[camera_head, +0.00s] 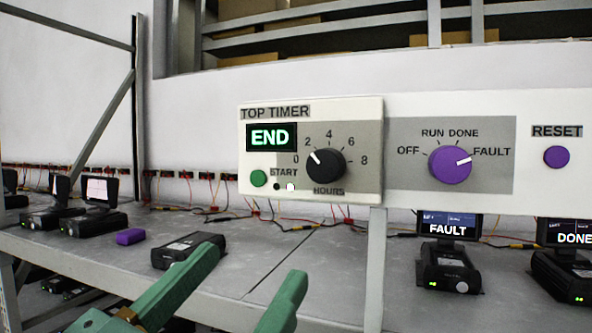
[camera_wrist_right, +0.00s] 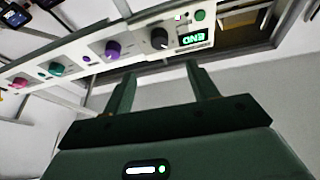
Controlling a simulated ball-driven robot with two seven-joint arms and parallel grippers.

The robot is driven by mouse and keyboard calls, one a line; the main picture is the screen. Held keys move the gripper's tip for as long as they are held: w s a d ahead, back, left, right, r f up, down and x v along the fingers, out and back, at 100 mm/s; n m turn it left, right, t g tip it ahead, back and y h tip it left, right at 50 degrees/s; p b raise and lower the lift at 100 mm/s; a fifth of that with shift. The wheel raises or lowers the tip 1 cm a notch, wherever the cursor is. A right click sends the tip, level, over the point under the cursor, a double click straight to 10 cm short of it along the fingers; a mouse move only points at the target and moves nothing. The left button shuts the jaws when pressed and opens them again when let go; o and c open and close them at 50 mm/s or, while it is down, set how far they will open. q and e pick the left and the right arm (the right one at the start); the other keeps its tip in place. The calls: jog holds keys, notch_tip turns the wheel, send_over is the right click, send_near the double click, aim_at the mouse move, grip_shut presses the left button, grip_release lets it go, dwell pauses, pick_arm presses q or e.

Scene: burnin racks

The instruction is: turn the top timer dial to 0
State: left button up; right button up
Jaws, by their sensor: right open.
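The top timer panel (camera_head: 360,110) carries a black dial (camera_head: 326,163) marked 0 to 8 hours. Its white pointer line points up-left, between the 0 and the 2. The display (camera_head: 270,137) reads END. My right gripper (camera_head: 256,262) is open and empty below the panel, its green fingers apart. In the right wrist view the picture is upside down; the dial (camera_wrist_right: 160,38) lies ahead of and apart from the open fingertips (camera_wrist_right: 161,73). My left gripper is not in view.
Beside the dial are a green start button (camera_head: 258,178) and a purple knob (camera_head: 450,164) pointing at FAULT. A purple reset button (camera_head: 556,157) is farther right. A grey shelf (camera_head: 290,240) below holds several black devices. A post (camera_head: 375,270) stands under the panel.

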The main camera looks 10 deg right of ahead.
jog(key=b, duration=0.2)
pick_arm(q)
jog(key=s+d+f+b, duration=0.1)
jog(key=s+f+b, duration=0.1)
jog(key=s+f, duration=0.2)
pick_arm(e)
jog(key=p, duration=0.4)
send_near(321, 173)
jog(key=x, duration=0.5)
jog(key=shift+s+a+r, duration=0.1)
jog(key=shift+a+r, duration=0.05)
jog(key=shift+r, duration=0.05)
jog(key=p+x, duration=0.1)
jog(key=x, duration=0.2)
jog(key=shift+d, duration=0.35)
jog(key=shift+w+d+p, duration=0.2)
jog(key=shift+w+p, duration=0.15)
jog(key=shift+w, duration=0.2)
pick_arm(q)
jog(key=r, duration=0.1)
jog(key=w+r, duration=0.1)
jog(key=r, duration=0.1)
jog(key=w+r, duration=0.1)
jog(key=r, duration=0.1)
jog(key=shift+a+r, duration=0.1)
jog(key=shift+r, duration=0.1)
pick_arm(e)
jog(key=shift+a, duration=0.1)
